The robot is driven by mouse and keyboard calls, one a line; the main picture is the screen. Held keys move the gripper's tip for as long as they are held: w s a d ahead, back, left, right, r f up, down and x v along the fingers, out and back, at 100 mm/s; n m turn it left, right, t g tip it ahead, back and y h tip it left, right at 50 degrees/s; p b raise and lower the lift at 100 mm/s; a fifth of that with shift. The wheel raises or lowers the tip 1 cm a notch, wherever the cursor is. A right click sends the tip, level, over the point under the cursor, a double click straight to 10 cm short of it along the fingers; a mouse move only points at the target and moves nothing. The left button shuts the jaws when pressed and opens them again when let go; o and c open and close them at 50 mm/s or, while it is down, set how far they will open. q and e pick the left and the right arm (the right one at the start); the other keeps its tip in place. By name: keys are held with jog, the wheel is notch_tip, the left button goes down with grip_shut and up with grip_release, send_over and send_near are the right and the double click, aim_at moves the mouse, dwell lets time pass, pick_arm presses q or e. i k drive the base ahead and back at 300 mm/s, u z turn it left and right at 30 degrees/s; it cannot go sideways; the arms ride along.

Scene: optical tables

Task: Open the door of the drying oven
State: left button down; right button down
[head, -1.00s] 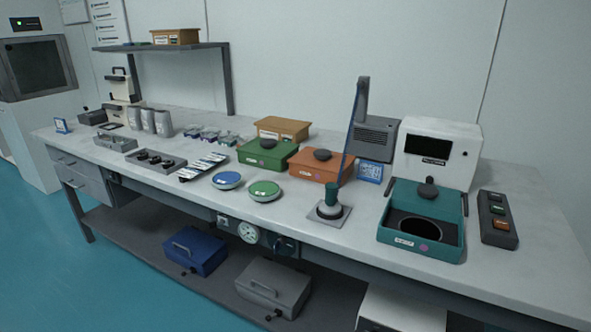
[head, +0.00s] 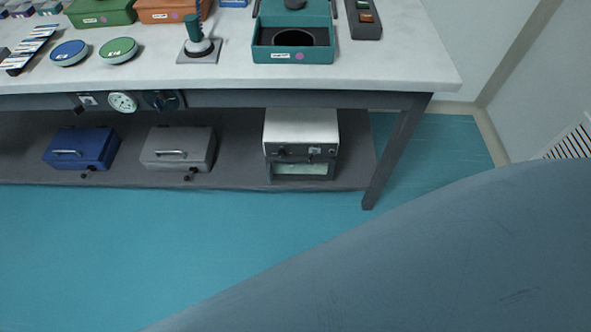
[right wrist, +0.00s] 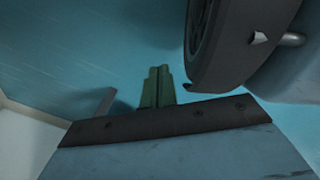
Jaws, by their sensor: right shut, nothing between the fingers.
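No thing in view now is clearly the drying oven. A white box-shaped unit (head: 301,126) stands on the lower shelf, with dark knobs on its front and a recess below them. I cannot tell whether it is the oven, and no door handle on it is clear. My right gripper (right wrist: 158,85) shows in the right wrist view, its greenish fingers together and empty, over the blue floor and away from any task object. My left gripper is not in view.
The white bench top (head: 380,65) carries a teal box (head: 262,56) and a stamp-like tool (head: 195,45). A blue case (head: 82,147) and a grey case (head: 178,148) lie on the lower shelf (head: 225,180). Blue floor (head: 150,250) is clear in front. A bench leg (head: 392,155) stands at right.

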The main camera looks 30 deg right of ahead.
aim_at(331, 161)
jog(key=z, duration=0.5)
jog(key=i, duration=0.2)
jog(key=z, duration=0.85)
